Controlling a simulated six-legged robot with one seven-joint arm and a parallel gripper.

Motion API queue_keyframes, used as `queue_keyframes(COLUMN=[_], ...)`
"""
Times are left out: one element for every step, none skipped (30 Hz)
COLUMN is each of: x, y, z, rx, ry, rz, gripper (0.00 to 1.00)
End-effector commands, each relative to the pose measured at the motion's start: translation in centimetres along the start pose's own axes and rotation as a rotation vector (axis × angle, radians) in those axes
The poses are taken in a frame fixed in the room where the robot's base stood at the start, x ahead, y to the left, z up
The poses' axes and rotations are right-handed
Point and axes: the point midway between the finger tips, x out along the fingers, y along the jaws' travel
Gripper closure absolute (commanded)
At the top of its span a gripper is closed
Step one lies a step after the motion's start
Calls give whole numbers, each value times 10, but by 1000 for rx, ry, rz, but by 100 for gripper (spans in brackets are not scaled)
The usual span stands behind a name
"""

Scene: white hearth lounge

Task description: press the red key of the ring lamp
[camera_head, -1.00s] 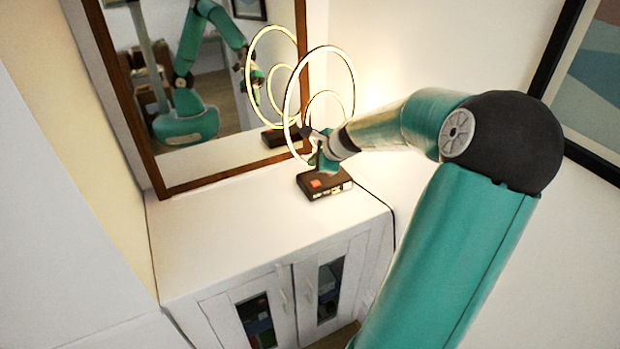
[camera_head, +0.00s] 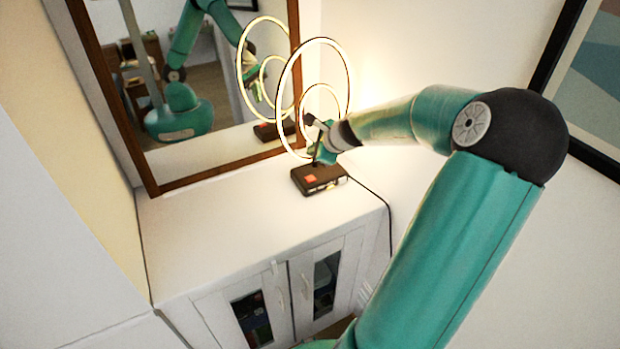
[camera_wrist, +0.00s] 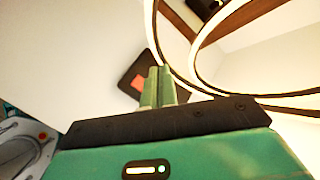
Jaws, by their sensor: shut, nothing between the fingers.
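The ring lamp (camera_head: 284,88) stands lit on a white cabinet, with one large and one smaller glowing ring. Its dark box base (camera_head: 328,184) carries a red key (camera_head: 310,179) on top. My gripper (camera_head: 318,158) is shut and empty, just above the base beside the rings. In the wrist view my shut fingers (camera_wrist: 158,84) lie in front of the dark base (camera_wrist: 128,71) and partly cover the red key (camera_wrist: 138,82). I cannot tell the exact gap between fingertips and key, but I see no clear contact.
The white cabinet top (camera_head: 225,235) is clear to the left of the lamp. A wood-framed mirror (camera_head: 215,165) leans behind it and reflects the lamp and my arm. A dark cable (camera_head: 375,195) runs off the right side. A framed picture (camera_head: 590,100) hangs at right.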

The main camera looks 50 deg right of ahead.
Motion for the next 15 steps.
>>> queue_keyframes(x=[5, 8, 12, 15, 18, 23, 26, 28, 33, 35, 38, 41, 43, 46, 48], y=[4, 5, 8, 10, 12, 15, 16, 19, 21, 23, 25, 27, 29, 30, 32], z=[-3, -5, -8, -9, -12, -14, -16, -18, -21, -22, -24, -27, -28, -30, -32], rx=[3, 3, 2, 2, 2, 2, 2, 1, 1, 2, 2, 2, 2, 1, 1], ry=[-2, -2, -3, -3, -3, -4, -3, -3, -4, -4, -4, -4, -4, -3, -3], rz=[2, 2, 3, 2, 3, 4, 3, 3, 4, 3, 3, 3, 3, 2, 2], gripper=[100, 100, 100, 100, 100, 100, 100, 100, 100, 100, 100, 100, 100, 100, 100])
